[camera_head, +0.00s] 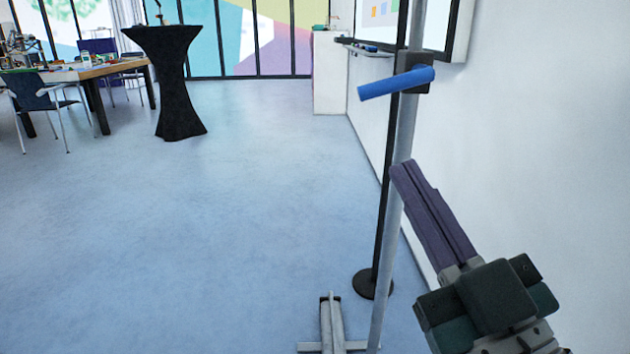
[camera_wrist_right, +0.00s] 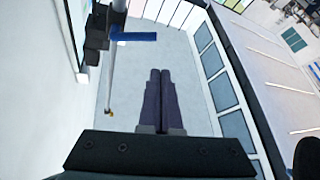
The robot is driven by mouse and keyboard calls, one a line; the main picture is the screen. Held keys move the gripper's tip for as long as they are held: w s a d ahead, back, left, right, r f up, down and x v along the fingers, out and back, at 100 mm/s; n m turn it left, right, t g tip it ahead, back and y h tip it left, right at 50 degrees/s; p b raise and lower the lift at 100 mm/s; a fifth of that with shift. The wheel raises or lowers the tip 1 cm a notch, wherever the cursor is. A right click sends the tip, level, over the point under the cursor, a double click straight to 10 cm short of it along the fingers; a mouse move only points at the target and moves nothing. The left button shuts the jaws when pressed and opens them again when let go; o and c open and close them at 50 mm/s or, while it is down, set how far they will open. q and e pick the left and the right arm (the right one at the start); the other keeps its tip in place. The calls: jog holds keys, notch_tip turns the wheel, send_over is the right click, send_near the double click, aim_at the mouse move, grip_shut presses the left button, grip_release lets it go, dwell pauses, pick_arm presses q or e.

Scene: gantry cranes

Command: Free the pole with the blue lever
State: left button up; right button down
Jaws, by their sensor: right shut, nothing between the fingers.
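The blue lever (camera_head: 396,83) sits on a dark clamp (camera_head: 413,72) around the upright grey pole (camera_head: 397,150) in the head view. The lever points left and slightly down from the clamp. In the right wrist view the blue lever (camera_wrist_right: 134,36) and the pole (camera_wrist_right: 110,80) show left of the fingers. My right gripper (camera_head: 403,170) is shut and empty, its purple fingers below the lever and overlapping the pole in the head view. I cannot tell if they touch it. The fingers also show in the right wrist view (camera_wrist_right: 160,75). My left gripper is out of view.
A grey metal foot (camera_head: 332,325) stands on the floor at the pole's base. A black post with a round base (camera_head: 372,284) stands behind the pole. A white wall (camera_head: 545,130) is close on the right. The floor to the left is open, with a black standing table (camera_head: 177,80) farther back.

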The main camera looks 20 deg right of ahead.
notch_tip(320, 180, down, 4)
jog(key=d+t+h+b, duration=0.1)
jog(key=d+h+b, duration=0.1)
jog(key=m, duration=0.1)
send_near(381, 94)
jog(key=x, duration=0.7)
jog(key=shift+f+b, duration=0.1)
jog(key=shift+b, duration=0.3)
pick_arm(q)
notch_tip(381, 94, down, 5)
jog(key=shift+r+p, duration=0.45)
jog(key=shift+p, duration=0.05)
pick_arm(e)
jog(key=shift+w+a+r+m+h, duration=0.15)
jog(key=shift+r+m+h, duration=0.15)
jog(key=shift+m+h, duration=0.75)
jog(key=shift+s+a+r+m+h, duration=0.1)
jog(key=shift+a+r+m+h, duration=0.15)
jog(key=shift+m+h, duration=0.8)
jog(key=shift+w+a+r+m+h, duration=0.1)
jog(key=shift+r+m+h, duration=0.45)
jog(key=shift+m, duration=0.85)
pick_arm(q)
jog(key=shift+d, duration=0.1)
pick_arm(e)
jog(key=shift+f, duration=0.2)
